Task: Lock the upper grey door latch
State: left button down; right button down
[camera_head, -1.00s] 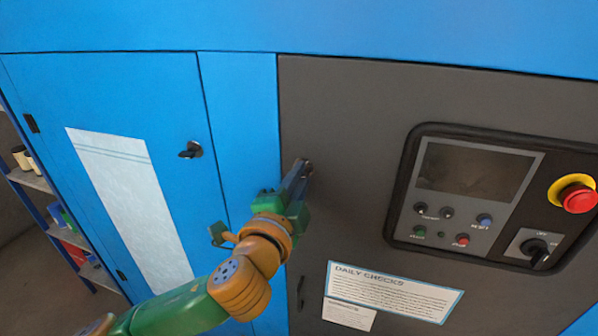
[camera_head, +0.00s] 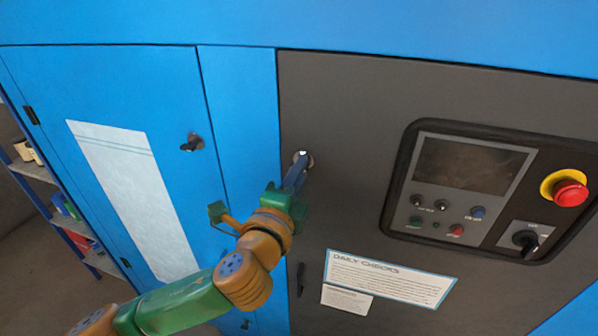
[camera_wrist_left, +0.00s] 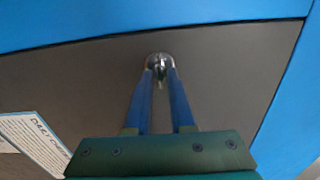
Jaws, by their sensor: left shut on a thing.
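The upper latch (camera_head: 304,158) is a small metal fitting on the grey door (camera_head: 350,100), near the door's upper left edge. My left gripper (camera_head: 299,170) has its blue fingers at the latch, shut on it. In the left wrist view the fingertips (camera_wrist_left: 160,75) close on the shiny round latch (camera_wrist_left: 159,60) from both sides. The fingers partly hide the latch, so its exact angle is hard to tell. My right gripper is not in view.
A control panel (camera_head: 400,205) with a red emergency stop (camera_head: 570,193) is to the right. A lower dark handle (camera_head: 300,280) is on the grey door. A black latch (camera_head: 192,143) sits on the blue door (camera_head: 150,90). Shelves (camera_head: 38,172) stand far left.

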pick_arm(q)
jog(key=c, duration=0.9)
grip_release()
jog(key=shift+c, duration=0.2)
jog(key=b+v, duration=0.2)
jog(key=v, duration=0.5)
